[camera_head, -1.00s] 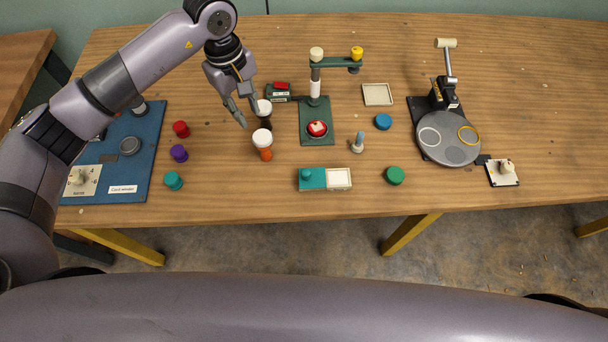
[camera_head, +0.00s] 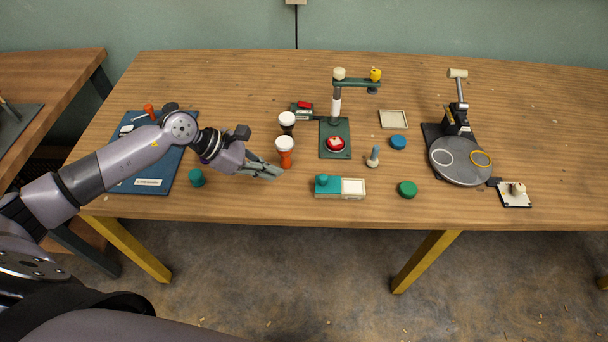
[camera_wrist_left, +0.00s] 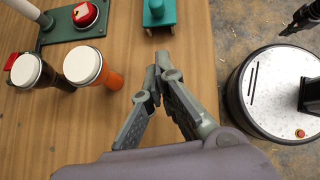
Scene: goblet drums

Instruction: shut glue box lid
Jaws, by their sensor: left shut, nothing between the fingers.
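The glue box (camera_head: 340,187) is a small box near the table's front edge. Its teal lid with a round knob covers the left half, and the right half shows a pale, open interior. My left gripper (camera_head: 279,174) is shut and empty, left of the box and apart from it, beside an orange-bodied, white-capped piece. In the left wrist view, the shut fingertips (camera_wrist_left: 153,76) point toward the teal lid (camera_wrist_left: 158,12), which is cut off by the top edge. A dark part at that view's top right may be my right gripper (camera_wrist_left: 303,17); its jaws are unclear.
The orange white-capped piece (camera_head: 285,156) and a dark one (camera_head: 287,125) stand beside the left gripper. A green stand (camera_head: 335,148) with a red button is behind the box. A green disc (camera_head: 408,189) lies right of it. The wood between gripper and box is clear.

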